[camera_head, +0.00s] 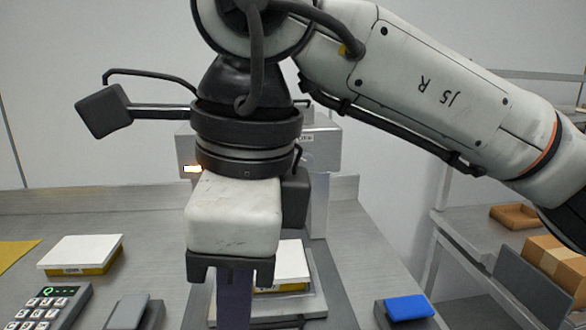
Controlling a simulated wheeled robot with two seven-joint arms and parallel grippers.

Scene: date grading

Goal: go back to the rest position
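My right arm reaches in from the right, and its gripper (232,268) points down in the middle of the view, above the grey worktop (150,208). A dark purple upright piece (235,300) shows directly below the gripper body and runs out of the bottom of the frame. I cannot tell whether it is a finger or something held. The fingertips are not clearly visible. My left gripper is not in view. Behind the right gripper, a white-topped box with a yellow lower edge (291,266) sits on a grey platform (312,306), partly hidden by the gripper.
Another white-and-yellow box (82,254) lies at left, near a yellow sheet (14,253). A keypad (48,306) and grey block (129,311) are at front left. A blue pad (409,308) lies at front right. A shelf with cardboard boxes (555,262) stands right.

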